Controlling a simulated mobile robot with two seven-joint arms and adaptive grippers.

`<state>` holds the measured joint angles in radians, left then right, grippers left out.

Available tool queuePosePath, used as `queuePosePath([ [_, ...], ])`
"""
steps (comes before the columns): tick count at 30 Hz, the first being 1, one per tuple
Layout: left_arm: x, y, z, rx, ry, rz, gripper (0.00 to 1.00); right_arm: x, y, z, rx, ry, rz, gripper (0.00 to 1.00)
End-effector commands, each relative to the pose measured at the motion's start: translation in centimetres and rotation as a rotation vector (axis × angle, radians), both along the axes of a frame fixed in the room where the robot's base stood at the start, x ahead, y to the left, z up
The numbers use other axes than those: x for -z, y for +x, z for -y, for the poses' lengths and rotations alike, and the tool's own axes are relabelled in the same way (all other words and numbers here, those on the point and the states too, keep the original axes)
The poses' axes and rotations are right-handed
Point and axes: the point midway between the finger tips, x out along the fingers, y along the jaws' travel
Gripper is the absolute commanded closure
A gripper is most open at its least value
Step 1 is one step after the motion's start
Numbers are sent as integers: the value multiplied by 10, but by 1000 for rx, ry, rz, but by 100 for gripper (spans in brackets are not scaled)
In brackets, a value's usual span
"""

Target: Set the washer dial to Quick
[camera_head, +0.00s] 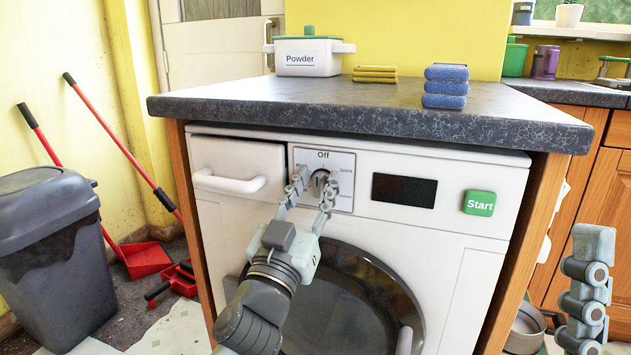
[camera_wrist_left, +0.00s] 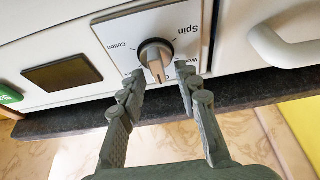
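The dial (camera_head: 319,180) sits on a white label panel at the upper front of the white washer (camera_head: 250,212), under the word "Off". The wrist view shows the dial (camera_wrist_left: 156,55) as a grey knob with a raised ridge, with "Spin" and "Cotton" printed around it; other labels are partly hidden. The ridge points roughly toward the "Off" side. My left gripper (camera_head: 313,184) is open, its fingertips on either side of the dial; in the wrist view the fingers (camera_wrist_left: 160,90) show gaps to the knob. Part of my right gripper (camera_head: 592,285) shows at lower right.
A dark worktop (camera_head: 340,106) overhangs the washer, holding a powder box (camera_head: 300,55), yellow cloths (camera_head: 375,74) and blue cloths (camera_head: 446,86). A drawer handle (camera_head: 230,183) lies left of the dial, a dark display (camera_head: 404,190) and green Start button (camera_head: 479,203) right. A bin (camera_head: 50,260) stands left.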

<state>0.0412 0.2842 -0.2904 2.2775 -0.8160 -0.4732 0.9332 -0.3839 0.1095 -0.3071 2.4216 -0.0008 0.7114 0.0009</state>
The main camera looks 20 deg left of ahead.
Motion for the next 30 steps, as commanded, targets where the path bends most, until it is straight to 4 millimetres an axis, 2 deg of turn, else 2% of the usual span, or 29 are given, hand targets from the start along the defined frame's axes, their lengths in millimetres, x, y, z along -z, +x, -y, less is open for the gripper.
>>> queuePosePath([
  [9, -1, 4, 0, 0, -1, -2, 67, 1, 1, -1, -1, -3, -10, 59],
  [18, -1, 4, 0, 0, -1, -2, 100, 1, 1, -1, -1, -3, -10, 59],
  [30, -1, 4, 0, 0, 31, -3, 100, -1, 7, -3, -2, -11, -35, 59],
])
